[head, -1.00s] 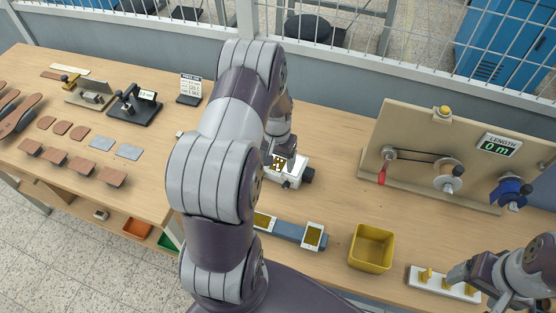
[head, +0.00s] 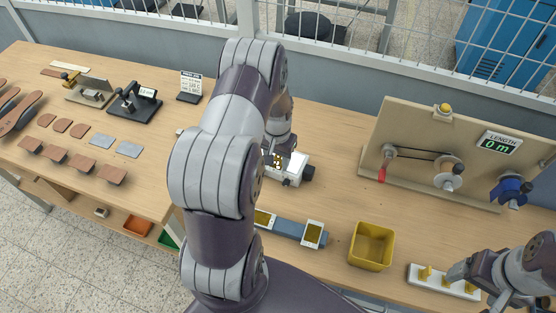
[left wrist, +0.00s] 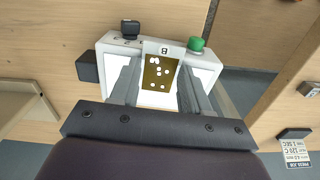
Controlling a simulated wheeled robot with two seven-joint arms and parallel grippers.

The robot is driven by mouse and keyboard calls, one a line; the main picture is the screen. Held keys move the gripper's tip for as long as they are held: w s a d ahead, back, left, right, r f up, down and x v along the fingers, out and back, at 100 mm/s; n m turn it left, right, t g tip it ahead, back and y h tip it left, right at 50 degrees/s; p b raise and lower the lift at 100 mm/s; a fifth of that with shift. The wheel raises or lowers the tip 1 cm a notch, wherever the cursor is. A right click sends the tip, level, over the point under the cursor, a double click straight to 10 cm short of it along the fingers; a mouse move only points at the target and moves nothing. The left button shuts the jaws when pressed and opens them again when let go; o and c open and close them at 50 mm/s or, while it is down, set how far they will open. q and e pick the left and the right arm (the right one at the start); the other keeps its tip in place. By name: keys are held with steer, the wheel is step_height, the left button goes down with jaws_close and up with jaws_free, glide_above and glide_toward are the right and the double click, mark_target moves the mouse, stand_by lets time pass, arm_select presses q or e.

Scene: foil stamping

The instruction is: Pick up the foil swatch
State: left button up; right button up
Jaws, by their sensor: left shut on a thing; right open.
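The foil swatch (left wrist: 160,72), a gold piece with white spots on a white card marked B, lies between the two fingers of my left gripper (left wrist: 157,92) in the left wrist view. The fingers are shut on it. Behind it is a white machine (left wrist: 110,48) with a green button (left wrist: 196,44). In the head view the swatch (head: 277,160) shows only in part, at the left of the white machine (head: 292,167); my own arm hides much of my left gripper. My right gripper (head: 462,277) is open at the lower right, beside a white rack (head: 420,281).
A board with a crank and spools (head: 400,125) stands at the back right. Bare table lies between bin and board.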

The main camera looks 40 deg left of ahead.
mark_target(279, 165)
arm_select(q)
steer(key=shift+r, duration=0.1)
steer(key=shift+r, duration=0.2)
steer(key=r+b, duration=0.1)
steer(key=r, duration=0.1)
steer(key=r+b, duration=0.1)
steer(key=r, duration=0.1)
steer(key=shift+s+d, duration=0.1)
steer(key=shift+d, duration=0.3)
steer(key=s+d+r+b, duration=0.1)
steer(key=s+d+r, duration=0.1)
steer(key=d, duration=0.3)
steer(key=s+d+r+b, duration=0.1)
steer(key=s+d+r, duration=0.1)
steer(key=d+r, duration=0.2)
steer(key=shift+s+d+r, duration=0.3)
steer(key=shift+d, duration=0.15)
